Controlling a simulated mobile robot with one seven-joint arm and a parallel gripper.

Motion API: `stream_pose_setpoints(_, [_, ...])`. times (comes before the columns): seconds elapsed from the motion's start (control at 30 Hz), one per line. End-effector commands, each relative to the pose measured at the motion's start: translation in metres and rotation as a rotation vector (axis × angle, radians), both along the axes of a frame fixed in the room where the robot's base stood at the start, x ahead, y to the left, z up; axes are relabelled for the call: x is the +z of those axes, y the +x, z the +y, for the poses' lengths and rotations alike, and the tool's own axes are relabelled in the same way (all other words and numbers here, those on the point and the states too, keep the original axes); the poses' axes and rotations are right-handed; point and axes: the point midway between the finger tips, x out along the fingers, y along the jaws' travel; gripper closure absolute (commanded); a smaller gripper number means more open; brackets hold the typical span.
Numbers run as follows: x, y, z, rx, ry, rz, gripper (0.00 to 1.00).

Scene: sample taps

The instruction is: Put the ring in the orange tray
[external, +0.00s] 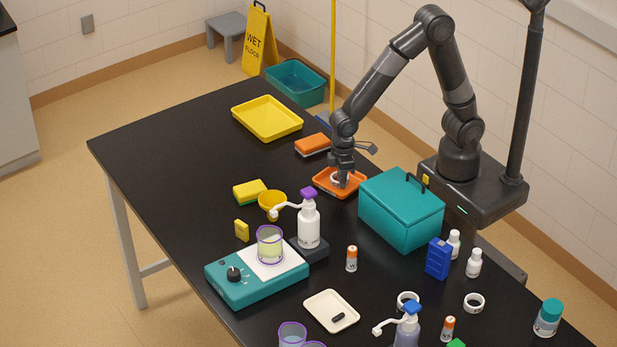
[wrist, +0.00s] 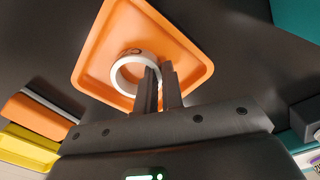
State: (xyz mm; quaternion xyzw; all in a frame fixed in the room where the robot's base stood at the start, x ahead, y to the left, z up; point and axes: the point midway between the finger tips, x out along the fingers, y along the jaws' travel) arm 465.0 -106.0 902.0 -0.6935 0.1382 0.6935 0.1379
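A white ring (wrist: 120,80) is within the outline of the orange tray (wrist: 101,50) in the wrist view. In the external view the ring (external: 335,180) shows partly behind my fingers, over the orange tray (external: 322,185). My gripper (wrist: 159,72) points down into the tray. Its two fingers are close together at the ring's right side, with the ring's wall between them, so it looks shut on the ring. I cannot tell whether the ring touches the tray floor. In the external view my gripper (external: 343,183) is low over the tray.
A teal box (external: 400,215) stands close to the tray's right. An orange sponge-like block (external: 312,145) and a yellow tray (external: 267,118) lie behind it. Two more white rings, one at the right (external: 474,303), lie near the front.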

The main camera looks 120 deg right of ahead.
Motion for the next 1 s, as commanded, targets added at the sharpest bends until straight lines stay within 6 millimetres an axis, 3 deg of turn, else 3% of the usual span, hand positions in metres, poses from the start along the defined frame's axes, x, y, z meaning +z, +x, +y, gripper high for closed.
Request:
stream_pose_setpoints(0.2, [0.0, 0.0, 0.0, 0.0, 0.0, 0.0, 0.76])
stream_pose_setpoints(0.53, [0.007, 0.001, 0.0, 0.0, -0.001, -0.003, 0.76])
stream_pose_setpoints(0.67, [0.027, 0.001, 0.0, 0.0, -0.002, -0.004, 0.76])
stream_pose_setpoints(1.0, [0.098, 0.0, 0.0, 0.0, -0.002, -0.005, 0.76])
